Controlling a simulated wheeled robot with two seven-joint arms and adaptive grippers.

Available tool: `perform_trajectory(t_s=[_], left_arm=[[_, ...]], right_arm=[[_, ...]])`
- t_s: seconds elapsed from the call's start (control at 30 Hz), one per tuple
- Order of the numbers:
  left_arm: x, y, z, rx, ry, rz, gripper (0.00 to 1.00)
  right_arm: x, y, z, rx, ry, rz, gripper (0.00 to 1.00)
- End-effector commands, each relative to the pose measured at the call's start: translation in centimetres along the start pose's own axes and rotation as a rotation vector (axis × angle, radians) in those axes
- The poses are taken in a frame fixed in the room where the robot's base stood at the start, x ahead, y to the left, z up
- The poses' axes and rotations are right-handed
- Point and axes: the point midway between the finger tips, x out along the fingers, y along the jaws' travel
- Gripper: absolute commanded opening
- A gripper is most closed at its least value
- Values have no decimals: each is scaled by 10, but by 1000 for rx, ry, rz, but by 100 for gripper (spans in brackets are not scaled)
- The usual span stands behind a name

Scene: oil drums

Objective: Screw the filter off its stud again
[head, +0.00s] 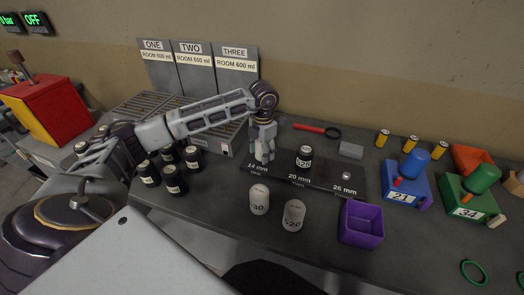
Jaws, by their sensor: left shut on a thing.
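My left gripper (264,150) points down over the 14 mm place of the dark stud plate (325,178). It is shut on a filter there, which its fingers mostly hide. I cannot tell whether the filter sits fully on the stud. A dark can with a pale label (304,157) stands upright at the 20 mm place. The 26 mm stud (346,176) is bare. Two pale filters, one marked 30 (259,199) and one marked 20 (293,215), stand on the bench in front of the plate. My right gripper is not in view.
A purple bin (361,223) stands right of the pale filters. Several dark cans (175,179) stand left. A grey block (351,150) and red-handled magnifier (316,130) lie behind.

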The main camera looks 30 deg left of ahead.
Motion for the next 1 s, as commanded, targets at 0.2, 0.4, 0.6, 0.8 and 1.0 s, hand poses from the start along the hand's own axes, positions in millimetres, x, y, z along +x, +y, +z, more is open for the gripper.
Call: perform_trajectory(t_s=[0.2, 0.4, 0.6, 0.8, 1.0], left_arm=[[3, -3, -2, -81, 10, -4, 20], [3, -3, -2, -88, 11, -4, 20], [3, -3, -2, -99, 11, -4, 20], [3, -4, -2, -183, 14, -4, 20], [3, -4, -2, -301, 17, -3, 20]], right_arm=[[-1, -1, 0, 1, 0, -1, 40], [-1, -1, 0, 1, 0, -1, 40], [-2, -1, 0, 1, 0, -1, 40], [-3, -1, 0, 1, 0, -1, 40], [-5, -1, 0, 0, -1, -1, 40]])
